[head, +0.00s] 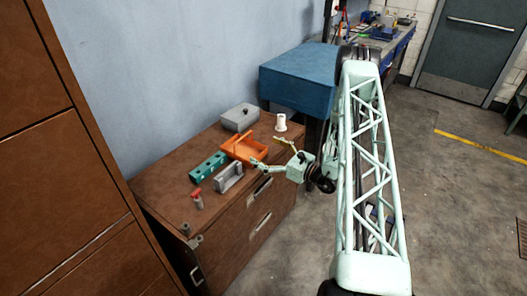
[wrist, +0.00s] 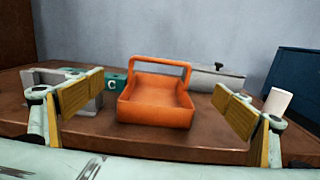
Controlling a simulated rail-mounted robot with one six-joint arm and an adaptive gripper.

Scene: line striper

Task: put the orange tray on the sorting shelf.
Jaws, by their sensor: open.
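The orange tray (head: 243,149), with a raised handle, stands upright on top of the brown cabinet (head: 160,197). In the wrist view the orange tray (wrist: 157,109) is centred between my fingers, a little beyond them, with its handle at the far side. My gripper (head: 272,153) is open and empty, with its two fingers spread wide in the wrist view (wrist: 158,95). I see no contact with the tray. I cannot pick out a sorting shelf for certain in either view.
On the cabinet, a teal block with holes (head: 208,166), a grey open holder (head: 229,177) and a red-topped bottle (head: 197,199) lie near the tray. A grey lidded box (head: 240,117) and a white cylinder (head: 281,123) stand behind. A blue box (head: 298,80) is beyond.

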